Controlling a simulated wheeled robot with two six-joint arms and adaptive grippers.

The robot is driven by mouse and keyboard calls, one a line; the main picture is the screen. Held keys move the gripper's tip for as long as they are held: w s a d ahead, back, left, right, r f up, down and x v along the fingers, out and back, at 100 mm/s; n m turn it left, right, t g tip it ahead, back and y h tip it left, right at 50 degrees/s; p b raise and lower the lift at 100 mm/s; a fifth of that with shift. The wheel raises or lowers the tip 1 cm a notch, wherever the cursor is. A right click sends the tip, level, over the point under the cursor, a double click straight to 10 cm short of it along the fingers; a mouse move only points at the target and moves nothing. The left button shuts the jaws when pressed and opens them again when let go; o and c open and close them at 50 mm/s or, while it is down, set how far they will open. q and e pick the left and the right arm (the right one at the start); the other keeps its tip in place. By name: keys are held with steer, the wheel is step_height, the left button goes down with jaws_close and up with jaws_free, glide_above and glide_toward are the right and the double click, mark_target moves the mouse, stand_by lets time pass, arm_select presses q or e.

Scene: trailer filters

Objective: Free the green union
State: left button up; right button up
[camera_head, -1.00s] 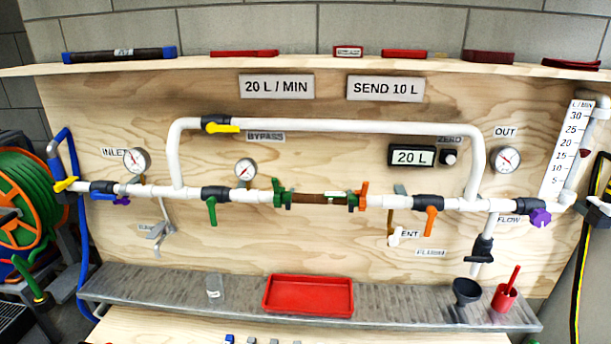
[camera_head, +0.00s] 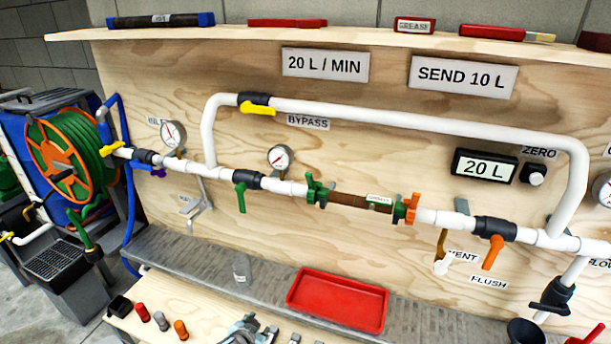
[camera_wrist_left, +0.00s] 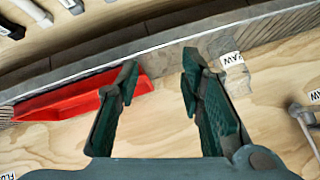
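The green union (camera_head: 315,190), with lugs around it, joins the white pipe to the left end of the brown filter (camera_head: 358,202). An orange-lugged union (camera_head: 408,208) with a green part sits at the filter's right end. My left gripper (camera_wrist_left: 158,66) is open and empty in the left wrist view, its dark fingers spread in front of the shelf. It is well apart from the union, which that view does not show. A grey piece at the bottom edge of the head view may be part of this gripper; I cannot tell. My right gripper is not in view.
A red tray (camera_head: 338,298) and a clear cup (camera_head: 242,268) stand on the metal shelf (camera_head: 205,258). A green-handled valve (camera_head: 241,195) is left of the union, an orange-handled valve (camera_head: 493,245) to its right. The bypass pipe (camera_head: 400,115) runs above.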

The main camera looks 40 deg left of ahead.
arm_select(q)
steer(key=w+r+t+y, duration=0.1)
steer(key=w+r+t, duration=0.15)
steer(key=r, duration=0.45)
steer(key=w+r+t, duration=0.1)
steer(key=w+r, duration=0.3)
steer(key=r, duration=0.4)
steer(key=n+t, duration=0.2)
steer(key=t, duration=0.4)
glide_toward(309, 179)
steer(key=x, duration=1.1)
steer(key=shift+p, duration=0.35)
jaws_close()
